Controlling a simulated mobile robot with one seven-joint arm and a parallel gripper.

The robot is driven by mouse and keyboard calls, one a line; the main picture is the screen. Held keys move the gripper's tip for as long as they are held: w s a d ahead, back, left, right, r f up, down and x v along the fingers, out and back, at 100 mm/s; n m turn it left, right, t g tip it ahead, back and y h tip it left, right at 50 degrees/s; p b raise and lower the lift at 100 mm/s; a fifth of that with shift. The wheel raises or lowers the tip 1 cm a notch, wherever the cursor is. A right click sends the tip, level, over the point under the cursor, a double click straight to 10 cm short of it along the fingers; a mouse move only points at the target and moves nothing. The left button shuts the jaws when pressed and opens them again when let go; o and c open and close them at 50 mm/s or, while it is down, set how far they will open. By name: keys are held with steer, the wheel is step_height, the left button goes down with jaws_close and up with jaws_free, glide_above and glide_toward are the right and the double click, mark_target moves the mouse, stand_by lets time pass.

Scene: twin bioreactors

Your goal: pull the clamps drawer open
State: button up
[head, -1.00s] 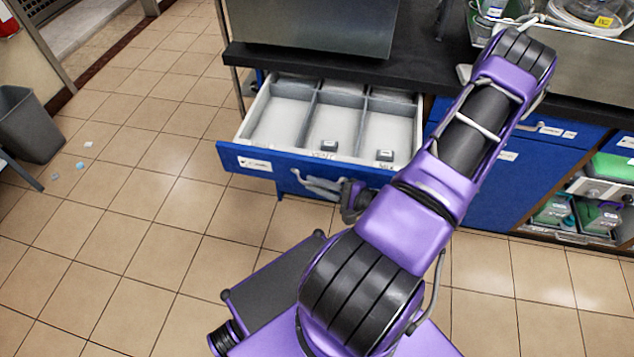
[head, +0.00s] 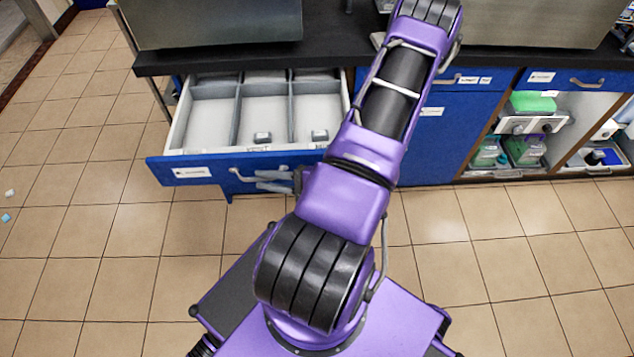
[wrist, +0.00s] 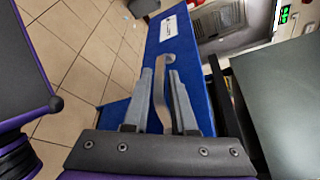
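The blue-fronted drawer (head: 215,170) under the dark counter stands pulled out. Its label is too small to read. My gripper (head: 272,181) is at the handle. My arm hides the drawer's right end.
A closed blue cabinet (head: 440,146) is right of the drawer. Open shelves with bottles (head: 525,150) and a green-topped box (head: 531,102) stand further right. Steel housings (head: 215,22) stand on the counter (head: 330,50). The tiled floor (head: 90,230) at left is clear apart from small scraps.

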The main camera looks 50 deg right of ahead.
steer(key=v, duration=1.5)
steer(key=shift+s, duration=0.15)
